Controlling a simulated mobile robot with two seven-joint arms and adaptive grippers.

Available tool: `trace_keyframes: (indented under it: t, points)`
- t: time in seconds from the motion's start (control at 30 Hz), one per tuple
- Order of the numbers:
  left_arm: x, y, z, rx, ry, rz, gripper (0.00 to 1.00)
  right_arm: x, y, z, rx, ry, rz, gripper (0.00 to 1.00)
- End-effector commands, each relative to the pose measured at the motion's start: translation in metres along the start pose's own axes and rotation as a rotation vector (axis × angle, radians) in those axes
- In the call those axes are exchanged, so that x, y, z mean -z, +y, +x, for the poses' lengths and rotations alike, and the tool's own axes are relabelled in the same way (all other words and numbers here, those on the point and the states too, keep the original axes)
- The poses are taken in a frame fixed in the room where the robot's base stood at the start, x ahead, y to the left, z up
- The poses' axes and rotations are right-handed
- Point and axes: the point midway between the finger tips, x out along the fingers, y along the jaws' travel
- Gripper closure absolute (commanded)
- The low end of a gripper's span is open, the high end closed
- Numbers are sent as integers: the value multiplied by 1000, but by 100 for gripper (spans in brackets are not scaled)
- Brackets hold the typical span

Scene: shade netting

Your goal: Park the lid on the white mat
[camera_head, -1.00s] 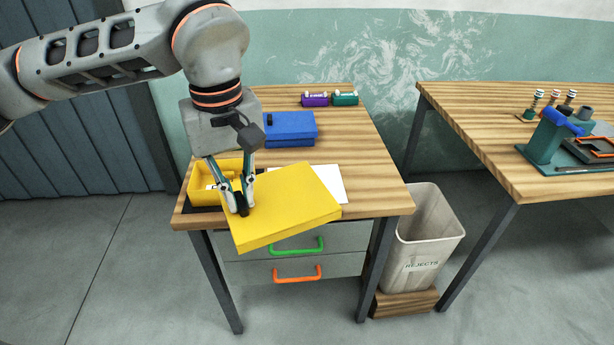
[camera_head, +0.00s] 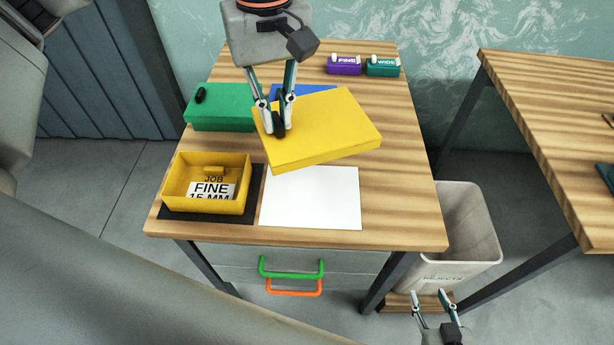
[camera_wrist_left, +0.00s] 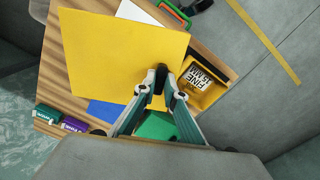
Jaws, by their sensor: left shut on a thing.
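The yellow lid (camera_head: 335,132) is a flat slab with a dark knob. My left gripper (camera_head: 279,128) is shut on this knob near the lid's left edge. The lid is in the air, tilted, above the table behind the white mat. The white mat (camera_head: 312,200) lies bare at the table's front; the lid overlaps its far edge in the head view. The lid (camera_wrist_left: 115,50) fills much of the left wrist view and partly hides the white mat (camera_wrist_left: 138,13). My right gripper (camera_head: 428,297) is open and empty at the bottom right.
The open yellow box (camera_head: 248,190) with a job card stands on a dark mat left of the white mat. A green box (camera_head: 222,108) and a mostly hidden blue box (camera_head: 305,91) stand behind. Purple (camera_head: 344,65) and teal (camera_head: 382,66) blocks sit farther back. A rejects bin (camera_head: 470,225) stands right.

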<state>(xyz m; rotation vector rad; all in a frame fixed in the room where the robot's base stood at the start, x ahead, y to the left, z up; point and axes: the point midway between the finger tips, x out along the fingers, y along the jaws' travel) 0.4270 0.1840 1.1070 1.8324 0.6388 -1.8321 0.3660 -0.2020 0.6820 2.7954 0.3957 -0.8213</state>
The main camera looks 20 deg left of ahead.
Motion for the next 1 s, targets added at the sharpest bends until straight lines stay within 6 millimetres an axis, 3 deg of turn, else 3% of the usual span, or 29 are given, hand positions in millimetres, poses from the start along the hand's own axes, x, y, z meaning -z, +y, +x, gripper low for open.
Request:
trace_keyframes:
  t: [0.53,1.0]
  points:
    - [-2,-2,128,4,-6,0,100,-2,-2,-3,3,-10,0,60]
    - [-1,-1,181,2,-4,0,100,7,0,-5,1,1,-1,60]
